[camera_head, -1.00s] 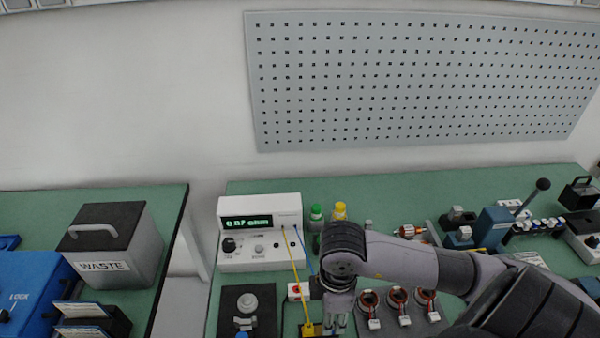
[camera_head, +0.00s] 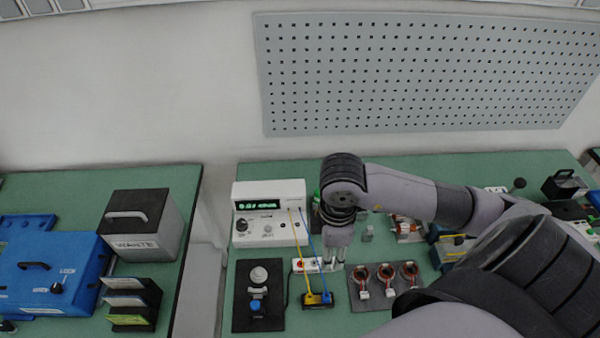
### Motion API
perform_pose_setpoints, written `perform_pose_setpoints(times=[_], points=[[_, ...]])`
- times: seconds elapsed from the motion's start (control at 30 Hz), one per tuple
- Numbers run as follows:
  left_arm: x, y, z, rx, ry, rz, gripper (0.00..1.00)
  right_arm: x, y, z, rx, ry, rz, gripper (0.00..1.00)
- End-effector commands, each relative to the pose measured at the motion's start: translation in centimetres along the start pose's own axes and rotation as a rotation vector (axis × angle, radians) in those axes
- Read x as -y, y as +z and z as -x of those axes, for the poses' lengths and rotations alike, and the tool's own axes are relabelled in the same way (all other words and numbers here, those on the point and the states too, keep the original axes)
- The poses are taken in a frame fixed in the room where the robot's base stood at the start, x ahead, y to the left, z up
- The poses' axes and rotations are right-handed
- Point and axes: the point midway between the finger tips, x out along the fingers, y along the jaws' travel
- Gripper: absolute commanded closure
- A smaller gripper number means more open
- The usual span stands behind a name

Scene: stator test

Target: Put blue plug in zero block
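The blue plug (camera_head: 327,297) is at the lower end of a blue lead from the white meter (camera_head: 268,216). It stands at the right side of a small yellow-and-black block (camera_head: 318,305), which appears to be the zero block. The yellow plug (camera_head: 309,297) stands at the block's left side. The blue plug appears seated in the block, though the contact is too small to be certain. My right gripper (camera_head: 334,263) points down behind the block, apart from the plug. Its two fingers are apart with nothing seen between them. My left gripper is not in view.
A white strip with a red switch (camera_head: 301,265) lies by my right gripper. A dark fixture (camera_head: 241,309) stands left of the block. A grey tray with several copper-wound stators (camera_head: 372,302) is to the right. The meter shows a green reading, about 0.01 ohm.

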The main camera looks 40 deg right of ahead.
Motion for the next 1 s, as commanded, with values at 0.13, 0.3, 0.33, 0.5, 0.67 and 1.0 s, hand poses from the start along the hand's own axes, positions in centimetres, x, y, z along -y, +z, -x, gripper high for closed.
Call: perform_pose_setpoints(times=[0.13,0.3,0.33,0.5,0.67,1.0], points=[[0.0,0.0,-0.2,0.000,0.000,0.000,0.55,-2.2,-0.7,0.0,-0.001,0.005,0.003,0.62],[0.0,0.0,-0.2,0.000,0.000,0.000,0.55,-4.1,-1.1,-0.1,0.000,0.005,0.000,0.62],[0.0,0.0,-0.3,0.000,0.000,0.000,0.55,-4.3,-1.2,-0.2,-0.001,0.004,0.001,0.62],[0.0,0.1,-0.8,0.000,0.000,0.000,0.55,-5.9,-1.7,-0.2,-0.002,0.004,0.001,0.62],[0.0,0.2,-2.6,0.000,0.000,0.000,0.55,-7.3,-2.0,-1.0,-0.003,0.005,-0.004,0.62],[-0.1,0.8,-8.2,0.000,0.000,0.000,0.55,-9.0,-2.6,-1.1,-0.003,0.004,-0.004,0.62]])
